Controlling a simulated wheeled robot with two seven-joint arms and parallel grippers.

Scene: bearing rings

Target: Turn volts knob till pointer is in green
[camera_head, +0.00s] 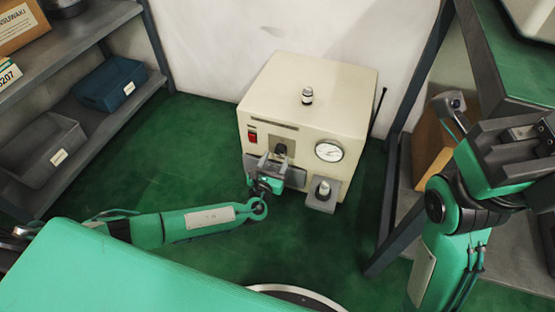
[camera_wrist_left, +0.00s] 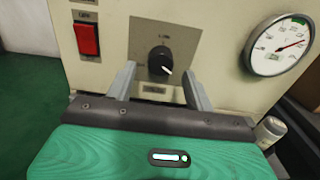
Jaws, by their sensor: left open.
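The cream box (camera_head: 300,95) has a black round knob (camera_head: 281,149) on a dark plate; the knob also shows in the left wrist view (camera_wrist_left: 160,60), its white mark toward lower right. A white dial gauge (camera_head: 329,151) sits right of the knob. In the left wrist view the gauge (camera_wrist_left: 268,57) has a red pointer aimed right and slightly up, with a small green band near its upper right rim. My left gripper (camera_head: 272,160) is open, its fingers at either side of the knob and apart from it. My right gripper (camera_head: 520,134) is raised at the right; its jaws are unclear.
A red switch (camera_wrist_left: 86,40) is left of the knob. A small grey block with a cylinder (camera_head: 323,190) stands at the box's front right. A shelf with bins (camera_head: 110,83) is at the left, a dark-framed rack (camera_head: 395,150) at the right.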

